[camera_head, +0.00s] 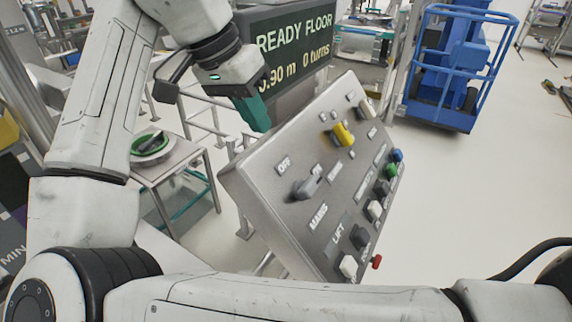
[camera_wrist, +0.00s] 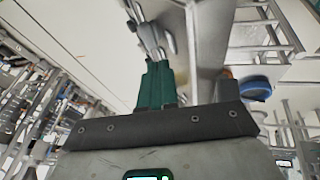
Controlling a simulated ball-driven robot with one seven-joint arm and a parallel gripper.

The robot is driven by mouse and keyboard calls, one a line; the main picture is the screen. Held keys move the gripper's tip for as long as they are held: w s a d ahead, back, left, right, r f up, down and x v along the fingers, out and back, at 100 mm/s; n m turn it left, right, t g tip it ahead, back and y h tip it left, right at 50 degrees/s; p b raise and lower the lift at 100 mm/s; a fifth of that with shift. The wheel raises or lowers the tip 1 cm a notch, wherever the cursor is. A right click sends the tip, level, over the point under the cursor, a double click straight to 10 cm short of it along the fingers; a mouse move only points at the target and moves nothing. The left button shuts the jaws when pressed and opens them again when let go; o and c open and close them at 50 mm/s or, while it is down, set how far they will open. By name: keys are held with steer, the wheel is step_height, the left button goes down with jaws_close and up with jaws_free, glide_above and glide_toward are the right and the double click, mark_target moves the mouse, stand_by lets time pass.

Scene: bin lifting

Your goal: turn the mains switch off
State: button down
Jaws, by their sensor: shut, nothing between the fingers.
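The mains switch (camera_head: 307,187) is a grey rotary lever on the tilted grey control panel (camera_head: 262,190) in the head view. It sits above the MAINS label, and its handle points to the upper right, toward the ON label; the OFF label lies to its upper left. My gripper (camera_head: 262,126) has teal fingers, pressed together and empty, at the panel's upper left edge, apart from the switch. In the wrist view the shut fingers (camera_wrist: 158,66) point up the picture, with the grey panel (camera_wrist: 210,45) beside them on the right.
A yellow switch (camera_head: 338,135) and several coloured buttons sit farther right on the panel. A display (camera_head: 292,45) behind it reads READY FLOOR, 0.90 m, 0 turns. A small table (camera_head: 158,172) stands left, and a blue bin lift cage (camera_head: 445,70) stands back right.

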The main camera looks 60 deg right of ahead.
steer(key=p, duration=0.1)
glide_toward(301, 187)
steer(key=shift+w+d+f, duration=0.3)
steer(key=shift+f, duration=0.25)
steer(key=shift+w+d+f, duration=0.3)
steer(key=shift+d+f, duration=0.05)
steer(key=shift+f, duration=0.15)
steer(key=s+f, duration=0.2)
steer(key=shift+f+p, duration=0.3)
steer(key=shift+p, duration=0.05)
steer(key=shift+s+d+f, duration=0.1)
steer(key=shift+s+f, duration=0.2)
steer(key=shift+f, duration=0.15)
steer(key=shift+d+h, duration=0.1)
steer(key=shift+h, duration=0.2)
